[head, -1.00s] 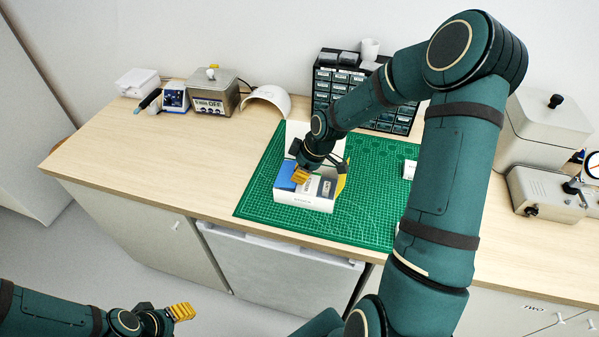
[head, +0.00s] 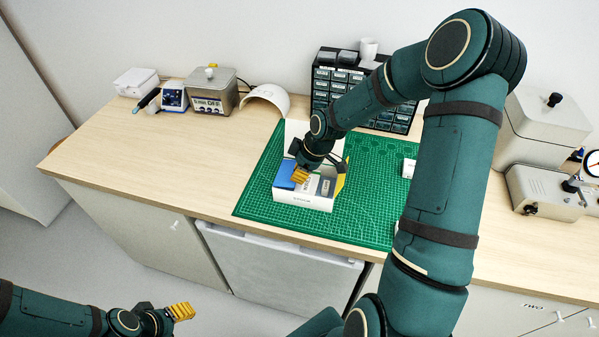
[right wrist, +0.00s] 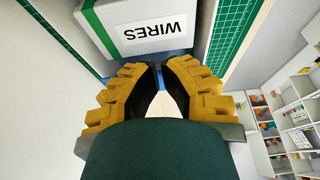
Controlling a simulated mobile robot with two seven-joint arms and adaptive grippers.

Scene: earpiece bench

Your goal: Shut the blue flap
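An open white box (head: 300,201) stands on the green cutting mat. Its blue flap (head: 284,172) is at the left side, leaning in over the left part of the opening; its exact angle is hard to tell. A yellow flap (head: 341,184) sticks out at the right and a tall white flap (head: 297,132) stands up at the back. My right gripper (head: 299,176) is at the blue flap, its yellow fingertips nearly together with nothing seen held. Its fingers hide part of the flap. My left gripper (head: 182,311) hangs away from the bench, its finger opening unclear.
A drawer cabinet (head: 322,85) stands behind the mat (head: 262,190). A small white box (head: 408,168) sits on the mat at right. The wooden bench (head: 160,160) is clear at left.

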